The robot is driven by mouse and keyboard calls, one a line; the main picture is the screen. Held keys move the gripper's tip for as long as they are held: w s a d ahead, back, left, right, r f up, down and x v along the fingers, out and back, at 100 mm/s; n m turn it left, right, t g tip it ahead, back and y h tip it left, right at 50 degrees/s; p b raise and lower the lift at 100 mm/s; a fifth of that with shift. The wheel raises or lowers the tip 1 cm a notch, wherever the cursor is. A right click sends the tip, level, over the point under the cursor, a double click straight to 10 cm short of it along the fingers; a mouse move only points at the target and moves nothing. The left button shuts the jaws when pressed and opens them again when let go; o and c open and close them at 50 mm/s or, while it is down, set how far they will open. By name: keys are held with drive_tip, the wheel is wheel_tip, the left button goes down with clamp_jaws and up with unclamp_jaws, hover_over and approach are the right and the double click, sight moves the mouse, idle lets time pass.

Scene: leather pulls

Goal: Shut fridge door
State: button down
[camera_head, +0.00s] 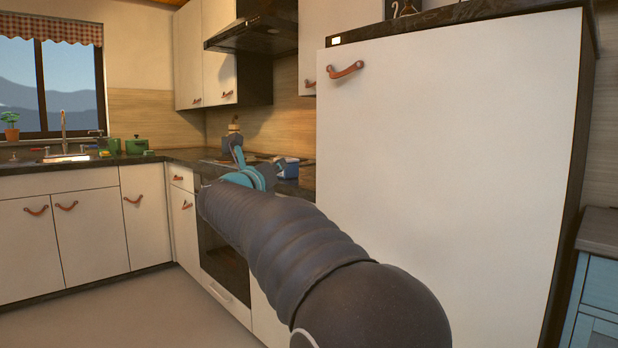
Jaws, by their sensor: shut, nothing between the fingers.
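The fridge door (460,150) is a tall white panel filling the right half of the view, with a brown leather pull (346,70) near its upper left corner. A dark strip with a small lit panel runs above it, and a dark side shows along its right edge. I cannot tell whether the door stands slightly ajar. My dark arm hides the door's lower left part.
A dark counter (180,155) runs behind my gripper, with a blue container (287,168) near the fridge. The oven (222,255) is below. A blue cabinet (600,285) stands right of the fridge. Open floor (130,315) lies at lower left.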

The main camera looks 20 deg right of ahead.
wheel_tip(320, 180, down, 5)
drive_tip(key=d+m+g+h, duration=0.2)
drive_tip(key=m+g, duration=0.4)
drive_tip(key=m, duration=0.2)
drive_tip(key=p, duration=0.3)
approach(330, 176)
drive_tip(key=shift+m, duration=0.3)
drive_tip(key=x, duration=0.7)
drive_tip(key=shift+w+d+f, duration=0.1)
drive_tip(key=shift+d+f, duration=0.05)
